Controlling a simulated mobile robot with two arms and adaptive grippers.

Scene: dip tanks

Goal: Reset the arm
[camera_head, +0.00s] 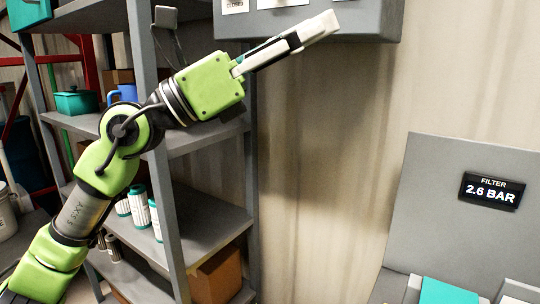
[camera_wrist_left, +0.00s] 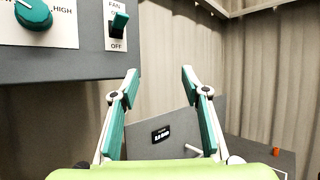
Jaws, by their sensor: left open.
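My left arm, green and black, comes in from the lower left in the head view and reaches up to the right. My left gripper (camera_head: 318,30) is held in the air just under and in front of a grey control box (camera_head: 310,24). In the left wrist view the two fingers of my left gripper (camera_wrist_left: 158,80) stand apart with nothing between them. The grey control box, with a teal knob (camera_wrist_left: 34,14) and a teal fan switch (camera_wrist_left: 118,24), is at the upper left there. My right gripper is not in view.
A grey shelf rack (camera_head: 165,150) stands behind my left arm, holding a teal pot (camera_head: 76,101), a blue mug (camera_head: 124,93), white bottles and a cardboard box (camera_head: 216,276). A grey panel with a filter display reading 2.6 BAR (camera_head: 491,191) is at right. The wall between is bare.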

